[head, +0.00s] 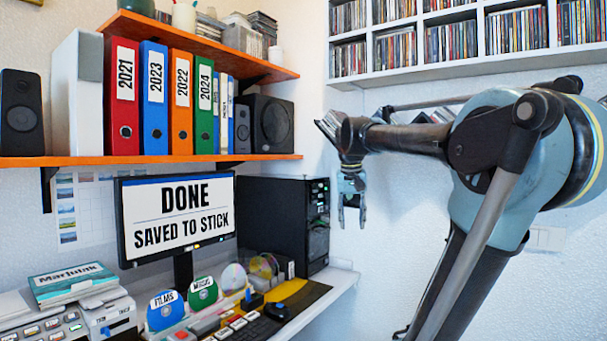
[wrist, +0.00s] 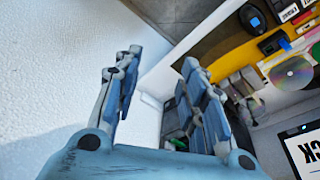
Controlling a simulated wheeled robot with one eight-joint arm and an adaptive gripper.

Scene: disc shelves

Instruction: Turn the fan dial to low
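A black computer tower (head: 285,220) stands on the desk at the right of the monitor in the head view. Its narrow front (head: 318,215) faces right, with small green lights and details too small to read. I cannot make out a fan dial or its setting. My gripper (head: 351,222) hangs fingers down, to the right of the tower and apart from it, in front of the white wall. Its fingers are spread with nothing between them. The wrist view also shows my open gripper (wrist: 163,60); its right finger hides part of the scene behind.
The monitor (head: 178,215) reads "DONE SAVED TO STICK". An orange shelf (head: 180,159) with binders and speakers is above the tower. A white disc shelf (head: 450,68) is above my arm. Discs, a keyboard and a mouse (head: 277,311) crowd the desk. Free air lies right of the desk.

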